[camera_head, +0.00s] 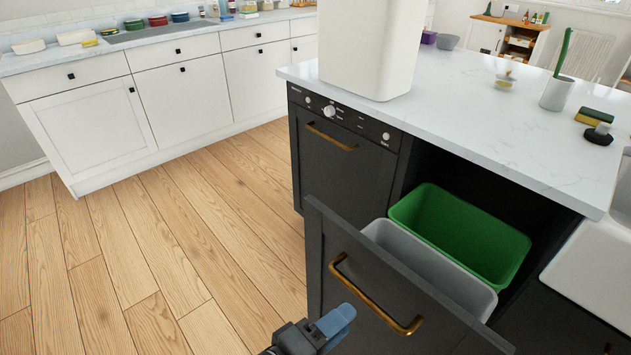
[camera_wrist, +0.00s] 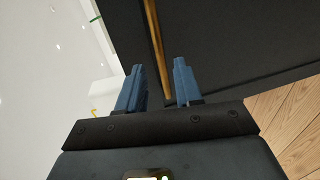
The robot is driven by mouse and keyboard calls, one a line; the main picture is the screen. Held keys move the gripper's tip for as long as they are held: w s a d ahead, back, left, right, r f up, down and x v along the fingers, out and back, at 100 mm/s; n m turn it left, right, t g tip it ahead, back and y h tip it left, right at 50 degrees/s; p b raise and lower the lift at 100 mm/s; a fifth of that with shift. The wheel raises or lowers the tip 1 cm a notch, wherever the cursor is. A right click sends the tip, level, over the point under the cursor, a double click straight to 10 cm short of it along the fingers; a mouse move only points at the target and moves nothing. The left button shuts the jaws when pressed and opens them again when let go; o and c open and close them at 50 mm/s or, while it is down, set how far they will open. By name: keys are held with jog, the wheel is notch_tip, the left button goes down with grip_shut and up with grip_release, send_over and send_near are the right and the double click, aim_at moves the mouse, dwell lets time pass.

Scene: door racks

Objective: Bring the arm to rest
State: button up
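My gripper (camera_head: 338,320) is at the bottom of the head view, in front of the pulled-out dark drawer (camera_head: 345,225). In the wrist view my gripper (camera_wrist: 158,66) has its two blue fingers apart, with nothing held. The drawer's brass handle (camera_head: 372,303) is close to the fingers. In the wrist view the handle (camera_wrist: 155,40) runs up past the gap between the fingertips; I cannot tell how far off it is. The drawer holds a green bin (camera_head: 460,232) and a grey bin (camera_head: 430,265).
A white worktop (camera_head: 480,125) overhangs the drawer, with a tall white container (camera_head: 368,50) on it. A dark dishwasher-like front (camera_head: 340,150) stands left of the drawer. White cabinets (camera_head: 180,100) line the back. Wooden floor (camera_head: 170,240) is clear at the left.

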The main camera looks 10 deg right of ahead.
jog(key=s+d+f+n+g+y, duration=0.15)
jog(key=s+d+f+y, duration=0.25)
jog(key=s+f+y, duration=0.55)
jog(key=s+d+f+m+y, duration=0.15)
jog(key=s+f, duration=0.25)
jog(key=s, duration=0.4)
jog(key=s+d+r+m+t, duration=0.2)
jog(key=s+d+r, duration=0.1)
jog(key=r, duration=0.5)
jog(key=s+d+r+m+t+y, duration=0.1)
jog(key=s+d+r+m+t, duration=0.1)
jog(key=r, duration=0.6)
jog(key=s+d+r+m+t, duration=0.3)
jog(key=s+r, duration=0.3)
jog(key=r, duration=0.2)
jog(key=shift+s+d+r+y, duration=0.2)
jog(key=shift+d+y, duration=0.1)
jog(key=shift+d, duration=0.5)
jog(key=shift+f, duration=0.1)
